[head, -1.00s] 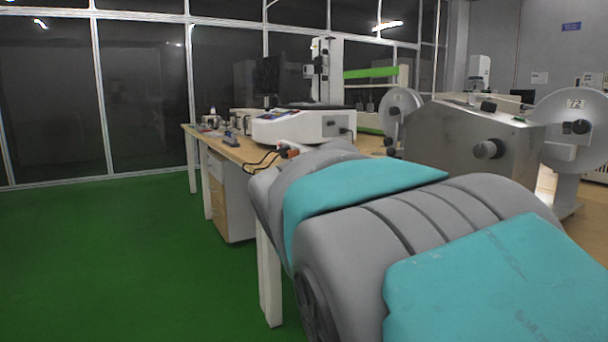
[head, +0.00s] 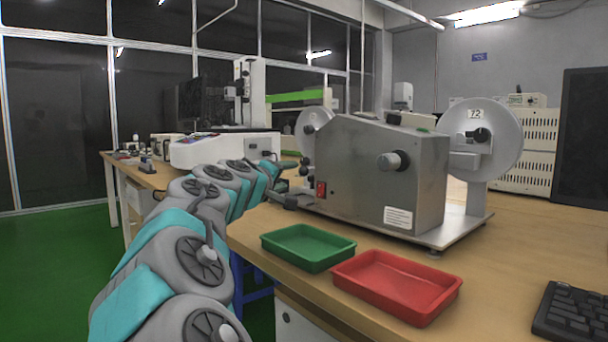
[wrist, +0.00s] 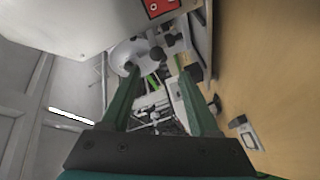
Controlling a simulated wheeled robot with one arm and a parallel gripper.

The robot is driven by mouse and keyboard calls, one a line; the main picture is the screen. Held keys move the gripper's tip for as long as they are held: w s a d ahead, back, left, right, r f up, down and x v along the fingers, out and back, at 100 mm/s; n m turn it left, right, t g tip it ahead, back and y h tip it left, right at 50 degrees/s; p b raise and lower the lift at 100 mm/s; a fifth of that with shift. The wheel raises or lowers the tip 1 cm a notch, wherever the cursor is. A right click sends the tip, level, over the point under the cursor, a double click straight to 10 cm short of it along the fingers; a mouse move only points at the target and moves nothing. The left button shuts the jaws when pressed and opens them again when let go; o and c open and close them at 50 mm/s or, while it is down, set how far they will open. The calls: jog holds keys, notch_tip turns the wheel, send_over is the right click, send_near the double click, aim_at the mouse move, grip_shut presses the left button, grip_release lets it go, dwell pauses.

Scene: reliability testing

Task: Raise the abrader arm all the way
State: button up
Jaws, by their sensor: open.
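The abrader is the grey metal machine (head: 360,170) on the wooden bench, with a reel at each end and a dark knob (head: 390,161) on its face. Its arm cannot be told apart clearly. Small dark parts (head: 304,164) show at its left end, close to my gripper (head: 285,164). In the wrist view my gripper (wrist: 158,72) has two green fingers, spread apart with nothing held. A dark knob (wrist: 157,55) and light metal parts show between and beyond the fingertips. The machine's pale body with a red switch (wrist: 161,6) fills the top.
A green tray (head: 307,262) and a red tray (head: 396,303) stand in front of the machine. A black keyboard (head: 578,318) lies at the right edge. A white instrument (head: 222,149) stands on the bench behind my arm. Bare bench (head: 520,250) lies right of the machine.

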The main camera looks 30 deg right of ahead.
aim_at(302, 172)
jog(key=d, duration=0.1)
jog(key=w+d, duration=0.1)
jog(key=d+h, duration=0.1)
jog(key=shift+w+f, duration=0.2)
jog(key=shift+w, duration=0.1)
jog(key=shift+x, duration=3.4)
jog(key=shift+c, duration=0.3)
grip_shut()
